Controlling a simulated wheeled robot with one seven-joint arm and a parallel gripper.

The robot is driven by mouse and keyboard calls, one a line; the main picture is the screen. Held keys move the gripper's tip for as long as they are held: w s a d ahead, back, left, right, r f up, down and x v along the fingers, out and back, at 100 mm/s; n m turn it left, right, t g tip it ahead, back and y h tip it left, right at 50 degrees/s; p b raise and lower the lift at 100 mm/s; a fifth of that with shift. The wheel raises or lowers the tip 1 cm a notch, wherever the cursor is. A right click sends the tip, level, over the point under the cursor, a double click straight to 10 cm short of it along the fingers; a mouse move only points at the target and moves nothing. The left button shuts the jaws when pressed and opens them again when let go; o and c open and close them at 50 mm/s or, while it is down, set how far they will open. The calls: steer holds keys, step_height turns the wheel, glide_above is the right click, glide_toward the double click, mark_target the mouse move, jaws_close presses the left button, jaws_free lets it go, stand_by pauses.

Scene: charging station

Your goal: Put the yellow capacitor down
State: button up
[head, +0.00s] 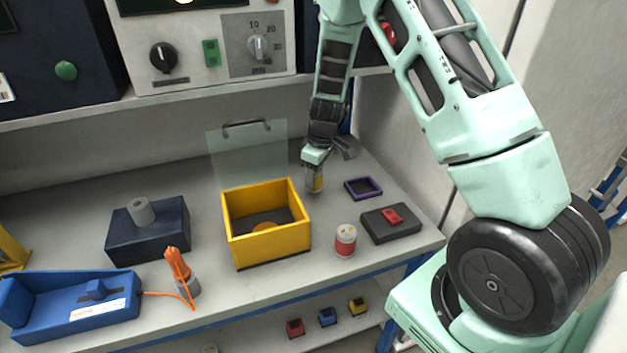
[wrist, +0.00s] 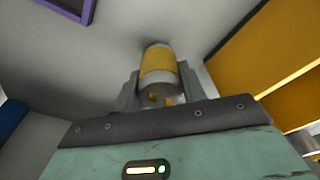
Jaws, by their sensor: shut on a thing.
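The yellow capacitor (wrist: 158,62) is a small cylinder with a yellow band and pale metal ends. My gripper (wrist: 158,92) is shut on it, with a finger on each side. In the head view my gripper (head: 315,168) points down behind the right rear corner of the yellow box, and the capacitor (head: 314,183) hangs upright below it. Its lower end is at or very near the grey bench top (head: 205,305); I cannot tell whether it touches.
The open yellow box (head: 272,249) stands just left of the capacitor, with a clear raised lid (head: 248,152). A purple square frame (head: 363,188) lies to the right. A red capacitor (head: 345,241) and a dark block with a red piece (head: 391,223) stand nearer the front.

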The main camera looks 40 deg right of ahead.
steer(key=shift+f, duration=1.25)
steer(key=shift+f, duration=0.2)
steer(key=o, duration=1)
steer(key=shift+r, duration=0.1)
steer(key=r, duration=0.3)
steer(key=s+r, duration=0.1)
steer(key=r, duration=0.7)
steer(key=shift+s+d+r, duration=0.2)
steer(key=shift+s+d, duration=0.05)
steer(key=shift+d, duration=0.15)
steer(key=shift+r, duration=0.35)
